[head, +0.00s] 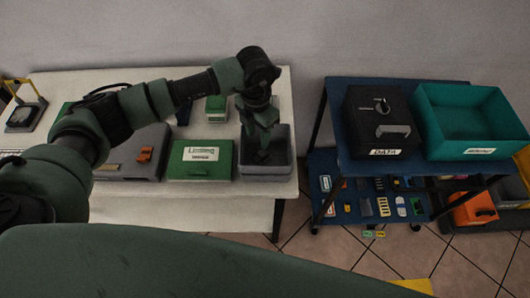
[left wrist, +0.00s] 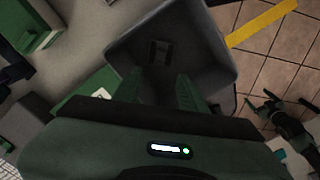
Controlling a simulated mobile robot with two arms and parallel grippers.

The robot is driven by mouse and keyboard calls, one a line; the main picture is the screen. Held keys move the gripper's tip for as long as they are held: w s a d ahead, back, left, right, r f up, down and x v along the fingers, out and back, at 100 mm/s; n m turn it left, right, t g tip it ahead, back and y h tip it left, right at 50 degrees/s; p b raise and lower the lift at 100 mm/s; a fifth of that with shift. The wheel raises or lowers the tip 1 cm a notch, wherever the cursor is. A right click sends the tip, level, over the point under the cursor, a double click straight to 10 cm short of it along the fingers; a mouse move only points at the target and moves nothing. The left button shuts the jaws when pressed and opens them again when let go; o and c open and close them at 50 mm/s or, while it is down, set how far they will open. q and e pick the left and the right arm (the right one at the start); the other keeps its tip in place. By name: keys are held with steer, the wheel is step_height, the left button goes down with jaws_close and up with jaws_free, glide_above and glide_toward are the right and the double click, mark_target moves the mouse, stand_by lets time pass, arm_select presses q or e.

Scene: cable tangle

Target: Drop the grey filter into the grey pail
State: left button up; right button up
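The grey pail (head: 281,171) stands at the right end of the white table, next to a green box. My left gripper (head: 263,143) points down over the pail's opening in the head view. In the left wrist view its two fingers (left wrist: 159,88) are apart with nothing seen between them, and the pail (left wrist: 205,50) lies below them. A small dark grey piece (left wrist: 160,52) shows on the pail's floor; it may be the grey filter, but I cannot tell for certain. A dark gripper-like shape (left wrist: 280,108) at the right of the wrist view may be my right gripper.
A green labelled box (head: 200,170) and a grey case with an orange part (head: 145,155) stand left of the pail. A blue cart (head: 370,165) to the right holds a dark box (head: 378,118) and a teal bin (head: 470,145). Tiled floor lies between table and cart.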

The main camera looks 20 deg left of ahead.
arm_select(q)
step_height(320, 180, up, 8)
steer(key=b, duration=0.2)
stand_by(0.3)
steer(key=shift+f, duration=0.1)
